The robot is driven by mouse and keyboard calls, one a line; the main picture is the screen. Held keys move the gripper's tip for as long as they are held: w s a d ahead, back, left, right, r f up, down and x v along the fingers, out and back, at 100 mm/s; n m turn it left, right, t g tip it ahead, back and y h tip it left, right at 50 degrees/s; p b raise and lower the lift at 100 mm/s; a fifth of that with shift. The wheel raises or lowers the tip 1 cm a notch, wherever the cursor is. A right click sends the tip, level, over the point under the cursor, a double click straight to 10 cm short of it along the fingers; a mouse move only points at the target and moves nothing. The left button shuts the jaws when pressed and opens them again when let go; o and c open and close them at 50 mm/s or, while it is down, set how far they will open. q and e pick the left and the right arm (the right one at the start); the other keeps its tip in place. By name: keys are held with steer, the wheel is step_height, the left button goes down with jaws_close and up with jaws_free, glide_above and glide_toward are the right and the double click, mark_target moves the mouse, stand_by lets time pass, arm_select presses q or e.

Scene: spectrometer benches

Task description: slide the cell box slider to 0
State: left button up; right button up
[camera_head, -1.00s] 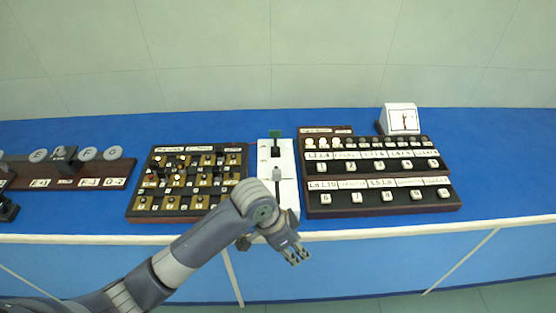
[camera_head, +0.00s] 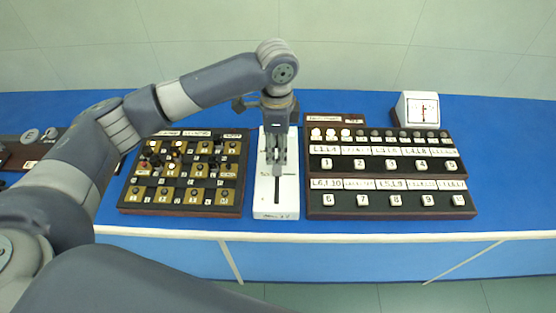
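The cell box (camera_head: 263,205) is a narrow white box with a long dark slot, standing in the middle of the blue bench. Its slot's near part shows. My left gripper (camera_head: 276,172) points down over the box's middle, at the slot. My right gripper is not in the view.
Left of the box is a dark board (camera_head: 130,197) with brass squares and dark pegs. Right of it is a stepped rack (camera_head: 325,213) with numbered white buttons and labels. A small white dial meter (camera_head: 421,108) stands behind the rack. Bare blue bench lies at the far right.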

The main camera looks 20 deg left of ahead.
mark_target(277, 167)
arm_select(q)
step_height(277, 167, down, 5)
steer(key=shift+w+f+p, duration=0.1)
steer(key=shift+p, duration=0.4)
steer(key=shift+f, duration=1.35)
steer(key=shift+w, duration=0.1)
steer(key=shift+c, duration=0.5)
jaws_close()
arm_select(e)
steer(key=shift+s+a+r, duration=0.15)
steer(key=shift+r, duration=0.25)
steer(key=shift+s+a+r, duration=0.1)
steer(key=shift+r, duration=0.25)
